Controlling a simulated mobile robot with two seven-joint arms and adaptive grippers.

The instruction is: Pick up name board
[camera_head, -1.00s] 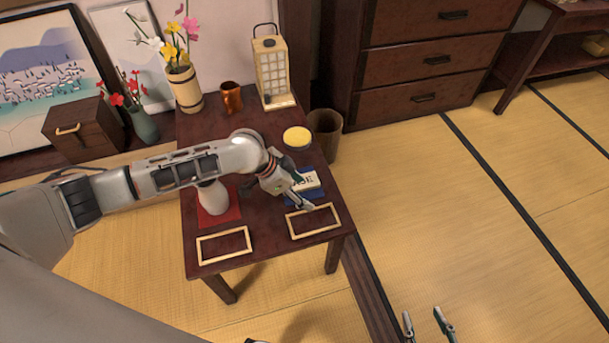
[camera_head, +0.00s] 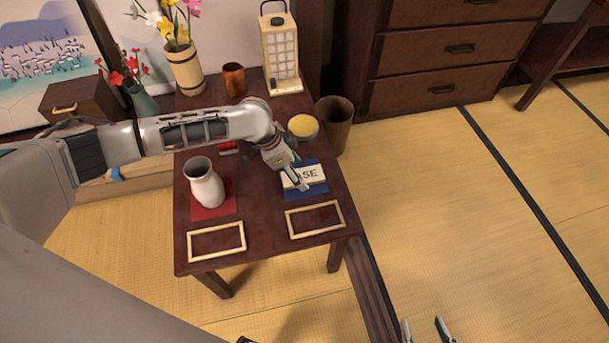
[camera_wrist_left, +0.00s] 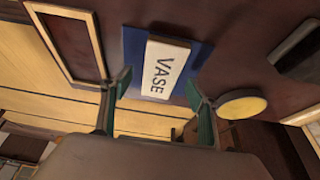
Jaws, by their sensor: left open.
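The name board (camera_head: 304,176) is a cream block lettered "VASE". It lies on a blue mat (camera_head: 316,190) on the right part of the dark low table. My left gripper (camera_head: 299,184) is over the board and partly hides its lettering. In the left wrist view the board (camera_wrist_left: 163,68) shows whole, ahead of and between the two open fingers (camera_wrist_left: 158,92), with nothing held. Whether the fingers touch it cannot be told. My right gripper (camera_head: 426,330) shows only its fingertips at the bottom edge, apart from each other and empty.
A white vase (camera_head: 205,184) stands on a red mat (camera_head: 227,206) left of the board. Two empty wooden frames (camera_head: 217,242) (camera_head: 315,220) lie along the near edge. A yellow-topped round container (camera_head: 303,127) is just behind the board. A lantern (camera_head: 281,50) stands at the back.

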